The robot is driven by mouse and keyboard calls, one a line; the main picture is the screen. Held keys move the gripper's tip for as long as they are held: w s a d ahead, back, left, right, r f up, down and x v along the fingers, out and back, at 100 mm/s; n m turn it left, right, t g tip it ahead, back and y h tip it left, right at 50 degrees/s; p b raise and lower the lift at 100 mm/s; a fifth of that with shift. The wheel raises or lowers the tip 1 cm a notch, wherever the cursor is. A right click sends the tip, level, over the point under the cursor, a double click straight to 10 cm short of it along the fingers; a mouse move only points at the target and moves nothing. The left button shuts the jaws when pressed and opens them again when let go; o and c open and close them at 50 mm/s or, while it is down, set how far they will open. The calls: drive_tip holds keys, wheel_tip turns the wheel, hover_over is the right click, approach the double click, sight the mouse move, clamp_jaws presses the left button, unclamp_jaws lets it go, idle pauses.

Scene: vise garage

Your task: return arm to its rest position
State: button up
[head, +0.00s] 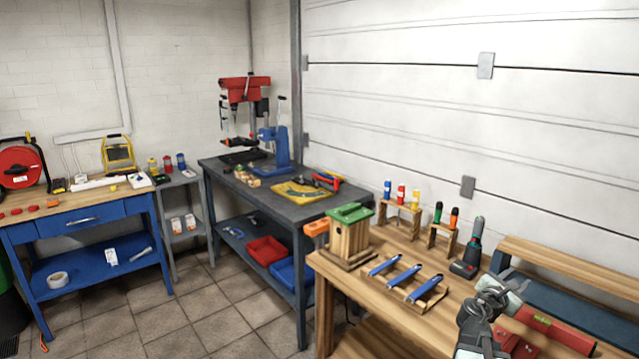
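My gripper (491,298) shows at the lower right of the head view, in dark and light grey. It is in front of the wooden workbench (395,318) at the right. The fingers are small and overlap the arm, so I cannot tell whether they are open or shut. I see no object clearly held in them.
The bench holds a green-roofed birdhouse (350,238), a rack of blue-handled tools (408,280) and a cordless screwdriver (468,258). A raised wooden shelf (570,264) stands at its right. A grey table (225,176) is behind, a blue workbench (98,232) left. Tiled floor (185,318) between is clear.

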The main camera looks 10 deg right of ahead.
drive_tip(key=a+f+m+g+y, duration=0.1)
drive_tip(key=a+f+m+y, duration=0.1)
drive_tip(key=a+f+m, duration=0.2)
drive_tip(key=a+f+m+g+y, duration=0.1)
drive_tip(key=a+f+m+y, duration=0.1)
drive_tip(key=a+f+m, duration=0.3)
drive_tip(key=a+f+m+g+y, duration=0.2)
drive_tip(key=a+f+m, duration=0.3)
drive_tip(key=a, duration=0.4)
drive_tip(key=shift+a+f+y, duration=0.25)
drive_tip(key=shift+y, duration=0.05)
drive_tip(key=s+a+f+m+g+y, duration=0.1)
drive_tip(key=s+a+f+m+y, duration=0.15)
drive_tip(key=a, duration=0.65)
drive_tip(key=s+a+f+m+g+y, duration=0.2)
drive_tip(key=a+y, duration=0.1)
drive_tip(key=a, duration=0.6)
drive_tip(key=s+a+f+m+g+y, duration=0.1)
drive_tip(key=s+a+f+m+y, duration=0.15)
drive_tip(key=a, duration=0.65)
wheel_tip(320, 180, down, 11)
drive_tip(key=b, duration=1.1)
wheel_tip(320, 180, up, 16)
drive_tip(key=p, duration=1.6)
drive_tip(key=shift+w+a+p, duration=0.15)
drive_tip(key=shift+a+p, duration=0.15)
drive_tip(key=shift+r, duration=0.1)
